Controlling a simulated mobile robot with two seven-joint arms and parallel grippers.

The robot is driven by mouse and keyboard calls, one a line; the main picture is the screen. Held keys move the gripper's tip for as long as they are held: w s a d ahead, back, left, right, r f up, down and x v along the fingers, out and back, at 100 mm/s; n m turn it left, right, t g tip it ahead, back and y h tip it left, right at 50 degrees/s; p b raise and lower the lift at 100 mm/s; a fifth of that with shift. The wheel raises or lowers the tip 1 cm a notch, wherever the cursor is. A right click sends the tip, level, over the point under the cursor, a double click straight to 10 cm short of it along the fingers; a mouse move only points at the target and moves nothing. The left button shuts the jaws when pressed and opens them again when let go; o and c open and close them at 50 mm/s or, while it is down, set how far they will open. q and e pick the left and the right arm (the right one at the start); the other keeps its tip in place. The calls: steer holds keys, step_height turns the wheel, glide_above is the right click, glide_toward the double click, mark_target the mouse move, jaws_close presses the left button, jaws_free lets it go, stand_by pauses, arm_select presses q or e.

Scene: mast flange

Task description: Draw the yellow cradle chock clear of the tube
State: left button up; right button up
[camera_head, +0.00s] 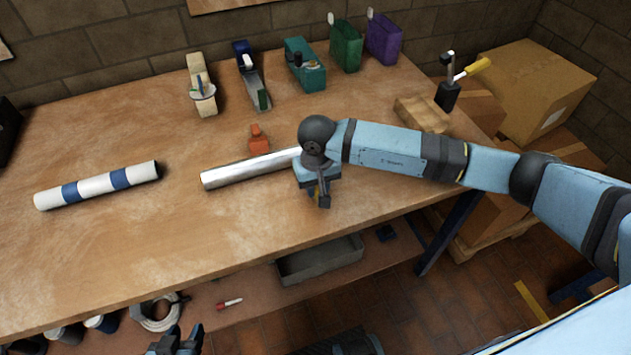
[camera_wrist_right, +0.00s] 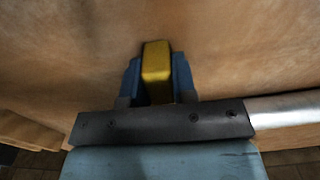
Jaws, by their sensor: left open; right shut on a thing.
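The silver tube (camera_head: 238,171) lies on the workbench (camera_head: 205,240), its right end hidden behind my right wrist. It also shows at the right of the wrist view (camera_wrist_right: 285,110). My right gripper (camera_head: 321,196) is low at the tube's right part, near the bench's front edge. In the wrist view its fingers (camera_wrist_right: 158,80) are shut on the yellow cradle chock (camera_wrist_right: 156,62). Whether the chock touches the tube or the bench is hard to tell. My left gripper (camera_head: 178,341) is open and empty, low at the bottom edge, in front of the bench.
An orange block (camera_head: 259,139) stands just behind the tube. A white and blue striped tube (camera_head: 98,185) lies at left. Several tools and holders, including a teal one (camera_head: 305,65), line the back. A grey tray (camera_head: 320,261) sits on the lower shelf. The front middle of the bench is clear.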

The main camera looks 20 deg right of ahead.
steer(key=shift+s, duration=0.75)
steer(key=o, duration=0.8)
steer(key=shift+o, duration=0.2)
steer(key=shift+r, duration=0.1)
